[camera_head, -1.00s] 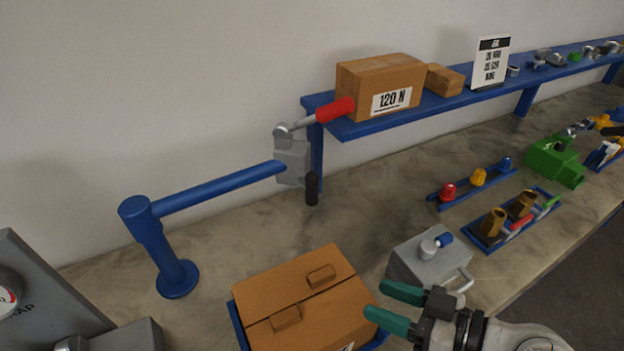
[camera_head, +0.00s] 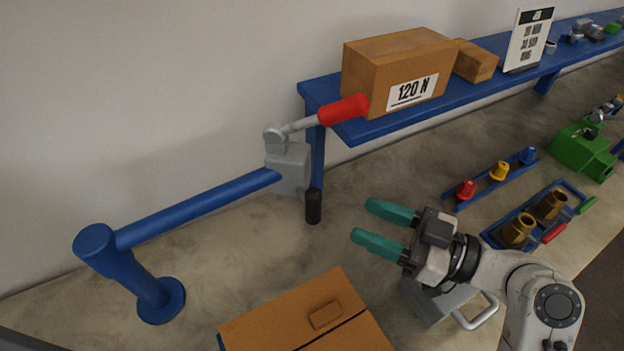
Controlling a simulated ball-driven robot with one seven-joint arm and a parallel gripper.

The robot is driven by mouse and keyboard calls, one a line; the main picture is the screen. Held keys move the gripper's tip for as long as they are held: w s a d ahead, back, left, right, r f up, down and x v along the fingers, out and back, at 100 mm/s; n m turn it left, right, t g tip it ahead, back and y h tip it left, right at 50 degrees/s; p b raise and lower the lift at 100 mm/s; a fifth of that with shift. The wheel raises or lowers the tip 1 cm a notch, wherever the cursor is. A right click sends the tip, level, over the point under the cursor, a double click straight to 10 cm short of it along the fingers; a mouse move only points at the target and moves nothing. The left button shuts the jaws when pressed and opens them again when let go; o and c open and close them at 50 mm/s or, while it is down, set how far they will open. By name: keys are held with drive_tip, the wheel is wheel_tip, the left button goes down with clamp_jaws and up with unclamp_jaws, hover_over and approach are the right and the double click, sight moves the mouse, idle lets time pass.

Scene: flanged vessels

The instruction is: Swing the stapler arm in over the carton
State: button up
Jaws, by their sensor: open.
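The blue stapler arm (camera_head: 195,207) reaches right from a blue post (camera_head: 138,280) on the bench. At its end is a grey stapler head (camera_head: 289,168) with a red-gripped lever (camera_head: 343,109) and a black handle (camera_head: 313,206) hanging below. The closed cardboard carton (camera_head: 300,318) is at the bottom, cut off by the frame, in front of the arm and not under it. My gripper (camera_head: 382,227) has green fingers, is open and empty, and points left. It is right of the black handle, apart from it.
A blue shelf (camera_head: 450,103) behind carries a box marked 120 N (camera_head: 395,70), a small wooden block (camera_head: 475,62) and a sign (camera_head: 527,40). A grey box (camera_head: 435,303) with a handle is partly hidden under my arm. Coloured knobs (camera_head: 499,171) and brass fittings (camera_head: 520,229) stand at right.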

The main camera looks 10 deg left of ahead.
sight(321, 201)
drive_tip(key=p+x, duration=0.3)
drive_tip(key=x, duration=0.6)
drive_tip(key=shift+a+r, duration=0.1)
drive_tip(key=shift+r, duration=0.05)
drive_tip(key=shift+w+a, duration=0.3)
drive_tip(key=shift+a, duration=0.35)
clamp_jaws()
drive_tip(key=shift+s, duration=0.1)
